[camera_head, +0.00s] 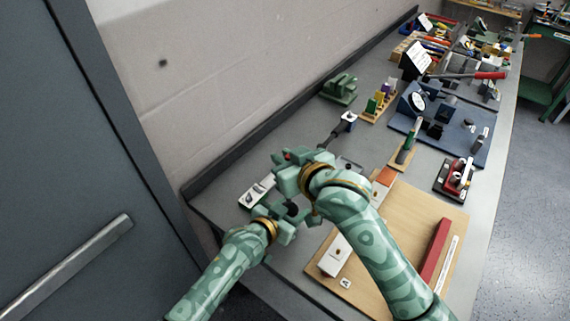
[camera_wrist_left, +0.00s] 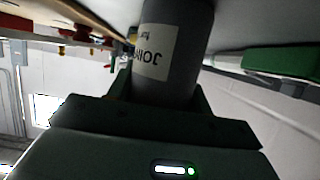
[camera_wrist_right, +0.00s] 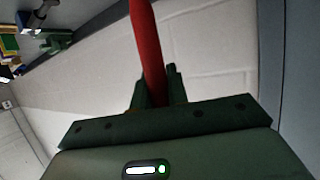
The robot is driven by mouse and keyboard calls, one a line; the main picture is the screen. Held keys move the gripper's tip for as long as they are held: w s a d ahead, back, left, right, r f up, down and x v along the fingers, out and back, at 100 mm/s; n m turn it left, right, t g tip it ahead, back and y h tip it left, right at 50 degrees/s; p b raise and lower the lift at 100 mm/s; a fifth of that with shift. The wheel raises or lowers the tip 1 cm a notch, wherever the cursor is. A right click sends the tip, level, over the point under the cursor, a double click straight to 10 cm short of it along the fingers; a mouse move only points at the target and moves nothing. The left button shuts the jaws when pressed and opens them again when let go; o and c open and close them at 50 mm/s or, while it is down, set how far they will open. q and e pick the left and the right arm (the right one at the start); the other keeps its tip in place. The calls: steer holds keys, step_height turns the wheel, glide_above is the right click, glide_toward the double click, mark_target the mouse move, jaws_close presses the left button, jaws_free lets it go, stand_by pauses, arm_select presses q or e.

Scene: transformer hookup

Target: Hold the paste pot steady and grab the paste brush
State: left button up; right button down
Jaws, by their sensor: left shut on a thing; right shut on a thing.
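The paste pot is a dark grey cylinder with a white printed label; it fills the upper middle of the left wrist view (camera_wrist_left: 185,60). My left gripper (camera_head: 290,212) is shut around it, low over the bench. The paste brush shows as a red handle in the right wrist view (camera_wrist_right: 147,45), between the fingers of my right gripper (camera_wrist_right: 155,90). In the head view only a small red bit of the brush (camera_head: 288,156) shows at my right gripper (camera_head: 284,170), which is just above and behind the left one. The brush's lower end is hidden.
A white card with dark items (camera_head: 257,191) lies left of the grippers. A wooden board (camera_head: 400,250) with a red bar (camera_head: 434,250) is to the right. A green block (camera_head: 340,88) and a blue panel (camera_head: 455,130) stand farther back. The wall runs along the left.

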arm_select(q)
steer(key=o, duration=1.2)
steer(key=shift+c, duration=0.2)
